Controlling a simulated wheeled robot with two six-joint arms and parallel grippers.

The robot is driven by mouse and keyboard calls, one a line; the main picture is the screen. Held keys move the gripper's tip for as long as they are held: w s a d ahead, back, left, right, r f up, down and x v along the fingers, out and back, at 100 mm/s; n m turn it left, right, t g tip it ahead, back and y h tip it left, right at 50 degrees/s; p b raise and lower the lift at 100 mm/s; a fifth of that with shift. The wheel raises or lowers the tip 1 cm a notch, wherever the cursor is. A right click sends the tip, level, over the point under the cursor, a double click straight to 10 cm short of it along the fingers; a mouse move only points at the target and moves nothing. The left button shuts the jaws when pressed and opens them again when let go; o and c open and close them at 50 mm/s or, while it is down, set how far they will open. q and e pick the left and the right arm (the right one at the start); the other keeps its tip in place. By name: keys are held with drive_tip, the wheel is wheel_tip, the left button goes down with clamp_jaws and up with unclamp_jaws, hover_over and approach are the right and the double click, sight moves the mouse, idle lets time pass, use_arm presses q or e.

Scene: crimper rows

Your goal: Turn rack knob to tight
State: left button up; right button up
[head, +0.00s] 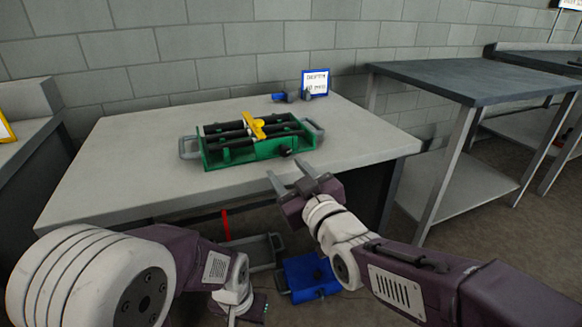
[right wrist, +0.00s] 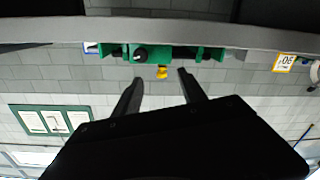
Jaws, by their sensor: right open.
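A green rack (head: 258,153) holding black bars stands on the grey table. A black round knob (head: 285,150) sits on its front face, right of the middle; its setting is too small to read. The knob also shows in the right wrist view (right wrist: 140,54), where the scene appears upside down. My right gripper (head: 287,171) is open and empty, in front of the knob and apart from it, near the table's front edge. My left gripper (head: 256,308) is low at the bottom edge, below the tabletop; its fingers cannot be made out.
A yellow tool (head: 255,127) lies across the rack's bars. A blue object (head: 291,97) and a blue-framed sign (head: 315,82) stand at the back of the table (head: 120,155). A blue bin (head: 308,277) and a grey bin (head: 252,252) are below. The tabletop left of the rack is clear.

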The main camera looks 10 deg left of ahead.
sight(286, 152)
drive_tip(key=shift+t+h, duration=0.4)
drive_tip(key=w+b, duration=0.1)
drive_tip(key=w, duration=0.2)
drive_tip(key=w+a+f+b, duration=0.1)
drive_tip(key=w, duration=0.2)
drive_tip(key=w+a+b, duration=0.1)
drive_tip(key=w, duration=0.2)
drive_tip(key=shift+w+f, duration=0.2)
use_arm(q)
wheel_tip(286, 152, down, 5)
drive_tip(key=shift+r, duration=0.15)
use_arm(e)
clamp_jaws()
drive_tip(key=shift+r+m+p, duration=0.1)
drive_tip(key=shift+m+p, duration=0.2)
drive_tip(key=shift+m, duration=0.8)
use_arm(q)
drive_tip(key=shift+r, duration=0.45)
use_arm(e)
drive_tip(key=shift+m, duration=0.8)
